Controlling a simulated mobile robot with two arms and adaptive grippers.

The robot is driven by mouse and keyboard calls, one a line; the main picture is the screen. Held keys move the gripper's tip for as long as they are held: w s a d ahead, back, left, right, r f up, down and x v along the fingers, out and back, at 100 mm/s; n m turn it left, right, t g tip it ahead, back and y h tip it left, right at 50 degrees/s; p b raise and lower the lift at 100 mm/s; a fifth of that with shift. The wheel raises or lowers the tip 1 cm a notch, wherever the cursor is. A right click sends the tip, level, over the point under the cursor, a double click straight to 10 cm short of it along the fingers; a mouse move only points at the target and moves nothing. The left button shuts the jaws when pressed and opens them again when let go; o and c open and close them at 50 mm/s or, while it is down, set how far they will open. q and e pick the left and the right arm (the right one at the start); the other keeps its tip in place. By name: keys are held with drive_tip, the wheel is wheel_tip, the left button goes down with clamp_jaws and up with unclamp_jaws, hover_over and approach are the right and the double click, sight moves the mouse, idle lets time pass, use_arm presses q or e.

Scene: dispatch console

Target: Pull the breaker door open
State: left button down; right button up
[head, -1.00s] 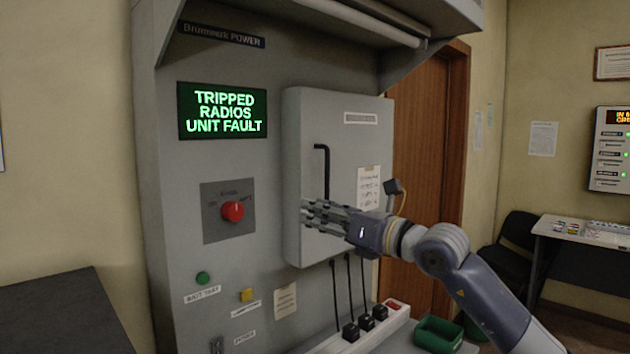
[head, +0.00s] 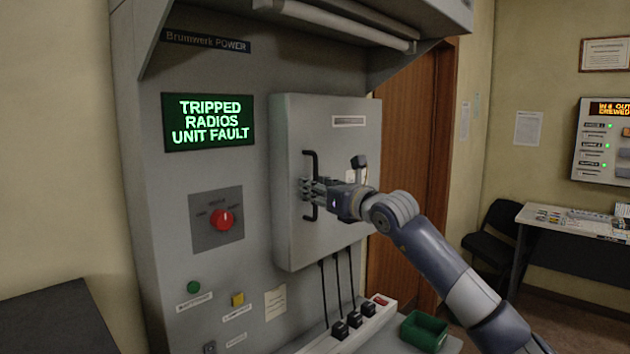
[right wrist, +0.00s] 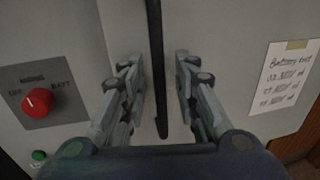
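The breaker door (head: 326,235) is a grey panel on the cabinet front and looks shut. Its black vertical bar handle (head: 314,160) is near the door's left edge. My right gripper (head: 308,190) is at the lower half of the handle. In the right wrist view the handle (right wrist: 155,50) runs between the two open fingers of the right gripper (right wrist: 157,85), with a gap on each side. The fingers hide part of the handle in the head view. My left gripper is not in view.
A red knob (head: 222,220) and a green screen (head: 208,121) are left of the door. Plugs with cords (head: 340,328) and a green bin (head: 424,331) sit below. A wooden doorway (head: 420,150) lies to the right.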

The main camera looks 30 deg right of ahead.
drive_tip(key=shift+w, duration=0.2)
clamp_jaws()
